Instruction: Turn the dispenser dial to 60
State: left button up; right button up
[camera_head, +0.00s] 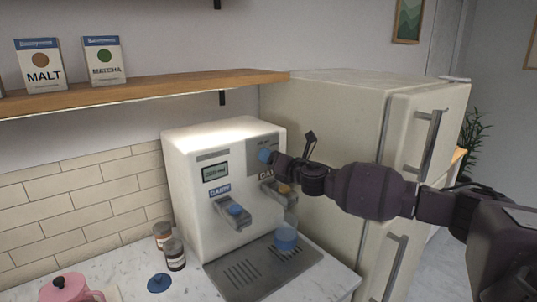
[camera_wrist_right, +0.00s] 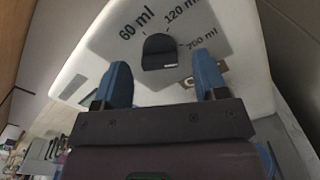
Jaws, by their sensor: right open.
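The white dispenser (camera_head: 215,190) stands on the counter, with a small display (camera_head: 215,172) on its front. In the right wrist view its dark dial (camera_wrist_right: 160,50) sits on the panel below the printed marks 60 ml (camera_wrist_right: 137,25), 120 ml (camera_wrist_right: 182,14) and 200 ml (camera_wrist_right: 202,48). A small pale mark shows at the dial's lower edge; I cannot tell which value is set. My right gripper (camera_head: 267,156) is at the upper right of the dispenser front, and hides the dial in the head view. Its blue fingers (camera_wrist_right: 162,68) are open, one to each side of the dial, with gaps visible. My left gripper is out of view.
Two spouts with levers stick out below the panel. A blue cup (camera_head: 285,236) stands on the drip tray (camera_head: 241,274). Jars (camera_head: 174,253), a blue lid (camera_head: 159,283) and a pink pot (camera_head: 68,290) are at left. A fridge (camera_head: 325,115) stands right behind; a shelf (camera_head: 150,91) is above.

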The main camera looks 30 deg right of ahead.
jog(key=shift+w+a, duration=0.1)
jog(key=shift+w, duration=1.05)
jog(key=c, duration=0.9)
